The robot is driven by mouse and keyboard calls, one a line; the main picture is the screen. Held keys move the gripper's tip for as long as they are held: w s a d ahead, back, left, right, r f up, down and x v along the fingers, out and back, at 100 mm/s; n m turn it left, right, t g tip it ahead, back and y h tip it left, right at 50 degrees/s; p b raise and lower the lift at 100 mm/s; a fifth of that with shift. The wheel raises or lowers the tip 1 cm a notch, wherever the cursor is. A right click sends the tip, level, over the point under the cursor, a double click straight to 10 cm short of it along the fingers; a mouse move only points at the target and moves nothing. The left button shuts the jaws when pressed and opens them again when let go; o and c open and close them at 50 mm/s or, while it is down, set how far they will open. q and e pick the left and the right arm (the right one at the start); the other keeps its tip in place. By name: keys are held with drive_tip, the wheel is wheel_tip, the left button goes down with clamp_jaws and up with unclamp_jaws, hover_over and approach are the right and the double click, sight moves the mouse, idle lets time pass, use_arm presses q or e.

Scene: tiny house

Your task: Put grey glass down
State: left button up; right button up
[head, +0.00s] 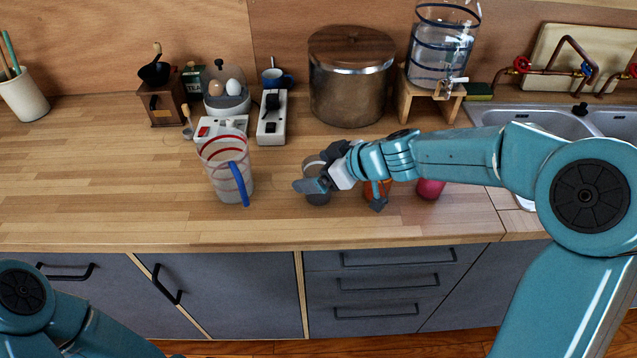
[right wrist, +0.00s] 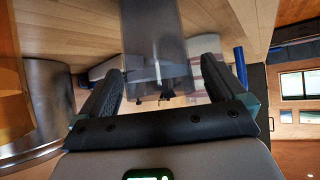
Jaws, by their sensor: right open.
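The grey glass (head: 316,184) stands upright on the wooden counter (head: 285,222), partly covered by my right gripper (head: 316,170). My right gripper is open, with its fingers on either side of the glass. In the right wrist view the grey, see-through glass (right wrist: 152,35) reaches between the two spread fingers (right wrist: 155,85), with gaps beside it. My left arm shows at the lower left of the head view, but its gripper is out of view.
A clear measuring jug (head: 226,168) with a blue handle stands left of the glass. An orange glass (head: 374,190) and a pink glass (head: 430,188) stand to the right, under my right arm. A big pot (head: 350,85) and a power strip (head: 271,120) are behind. The front left counter is clear.

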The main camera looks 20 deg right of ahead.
drive_tip(key=c, duration=1.3)
